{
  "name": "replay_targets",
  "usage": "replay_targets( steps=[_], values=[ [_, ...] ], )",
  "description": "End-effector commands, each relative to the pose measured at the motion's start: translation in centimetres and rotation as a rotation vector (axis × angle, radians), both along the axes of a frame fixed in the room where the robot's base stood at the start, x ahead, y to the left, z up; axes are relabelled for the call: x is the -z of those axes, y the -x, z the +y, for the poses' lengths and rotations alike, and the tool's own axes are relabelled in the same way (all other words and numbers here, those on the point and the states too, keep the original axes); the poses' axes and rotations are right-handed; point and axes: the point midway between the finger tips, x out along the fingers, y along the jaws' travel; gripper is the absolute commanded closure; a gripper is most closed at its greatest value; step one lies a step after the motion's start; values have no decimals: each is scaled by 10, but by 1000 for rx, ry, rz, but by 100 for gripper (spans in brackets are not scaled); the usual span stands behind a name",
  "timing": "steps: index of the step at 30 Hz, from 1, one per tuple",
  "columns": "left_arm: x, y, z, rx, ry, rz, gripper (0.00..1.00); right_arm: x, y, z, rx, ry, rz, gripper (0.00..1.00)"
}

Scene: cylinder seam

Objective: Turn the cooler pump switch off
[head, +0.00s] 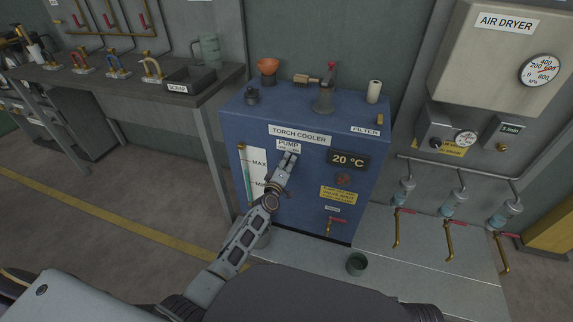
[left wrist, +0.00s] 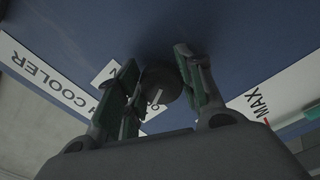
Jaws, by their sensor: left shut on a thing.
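The blue torch cooler (head: 300,205) stands ahead of me, with a white PUMP label (head: 288,145) high on its front. My left gripper (head: 288,158) reaches up to the panel just below that label and hides the switch in the head view. In the left wrist view, the pump switch is a dark round knob (left wrist: 160,85) with a white pointer mark. The fingers of my left gripper (left wrist: 157,77) are shut on the knob from both sides. A white label behind it is partly covered, so I cannot read the switch position. My right gripper is out of view.
Right of the gripper are a 20 °C display (head: 348,160), a yellow notice (head: 339,194) and a red-handled valve (head: 335,221). The level gauge (head: 252,175) is on the left.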

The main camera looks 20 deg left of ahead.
Motion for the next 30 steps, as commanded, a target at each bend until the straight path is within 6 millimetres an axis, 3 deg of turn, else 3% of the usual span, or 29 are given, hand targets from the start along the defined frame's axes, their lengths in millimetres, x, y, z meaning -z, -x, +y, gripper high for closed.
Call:
replay_targets(
  steps=[9,24,25,30],
  values=[
    [1,1,0,-1,136,7,86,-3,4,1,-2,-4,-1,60],
    [1,1,0,-1,159,8,86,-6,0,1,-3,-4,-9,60],
    [1,1,0,-1,159,8,59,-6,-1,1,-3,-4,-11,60],
    [1,0,0,-1,158,7,40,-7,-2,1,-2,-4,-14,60]
  ],
)
